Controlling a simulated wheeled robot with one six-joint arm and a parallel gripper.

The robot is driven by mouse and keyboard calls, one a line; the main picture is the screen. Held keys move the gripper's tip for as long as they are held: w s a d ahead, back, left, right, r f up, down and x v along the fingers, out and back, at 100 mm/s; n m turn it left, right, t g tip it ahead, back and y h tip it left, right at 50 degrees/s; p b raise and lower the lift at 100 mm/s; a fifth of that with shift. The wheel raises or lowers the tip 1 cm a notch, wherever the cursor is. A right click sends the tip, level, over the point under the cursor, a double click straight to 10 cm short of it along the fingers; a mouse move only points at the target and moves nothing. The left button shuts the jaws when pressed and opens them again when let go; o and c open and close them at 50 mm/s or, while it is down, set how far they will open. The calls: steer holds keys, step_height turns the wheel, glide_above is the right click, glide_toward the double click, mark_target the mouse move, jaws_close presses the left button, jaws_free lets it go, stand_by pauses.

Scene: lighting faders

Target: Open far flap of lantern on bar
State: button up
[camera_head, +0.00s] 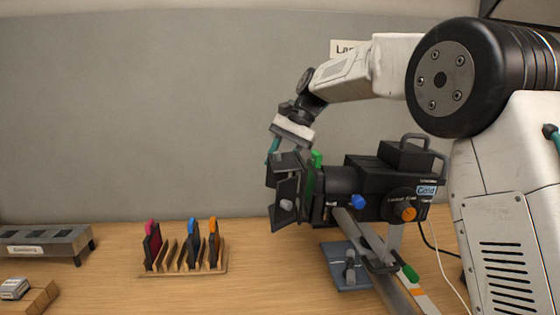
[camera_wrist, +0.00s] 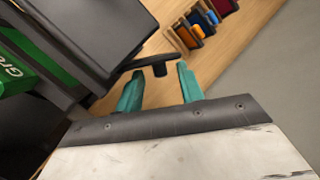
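The black lantern (camera_head: 370,185) sits on the bar (camera_head: 375,245), its front facing left. Dark flaps (camera_head: 287,195) stand around its front. The upper far part lies just below my gripper (camera_head: 272,150), whose far finger is partly hidden. In the wrist view, a large dark flap panel (camera_wrist: 90,30) fills the upper left. A thin dark tab with a stubby knob (camera_wrist: 159,69) reaches from the lantern side into the gap between the teal fingertips of my gripper (camera_wrist: 158,80). The fingers are apart, with space on both sides of the knob. I cannot tell which flap the tab belongs to.
A green gel frame (camera_wrist: 18,72) sits in the lantern front. A wooden rack (camera_head: 185,268) with pink, blue and orange-tabbed frames stands left on the table. A grey slotted box (camera_head: 45,243) is farther left. A blue plate (camera_head: 345,268) lies under the lantern. Table between rack and lantern is clear.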

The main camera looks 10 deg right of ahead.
steer(key=shift+c, duration=0.4)
jaws_close()
steer(key=shift+a, duration=0.1)
steer(key=n, duration=0.1)
steer(key=a+n+g, duration=0.1)
steer(key=n, duration=0.1)
steer(key=s+n+h, duration=0.1)
steer(key=n, duration=0.1)
steer(key=shift+a+g, duration=0.25)
steer(key=shift+g, duration=0.15)
steer(key=shift+s+a+r+n+g+h, duration=0.15)
steer(key=shift+n+h, duration=0.1)
steer(key=shift+n, duration=0.4)
steer(key=shift+s+a+f+n+g+h, duration=0.1)
steer(key=shift+s+n+h, duration=0.1)
steer(key=shift+n, duration=0.4)
steer(key=shift+s+a+r+n+g+h, duration=0.15)
steer(key=shift+n+h, duration=0.1)
steer(key=shift+n, duration=0.4)
steer(key=shift+d+f, duration=0.1)
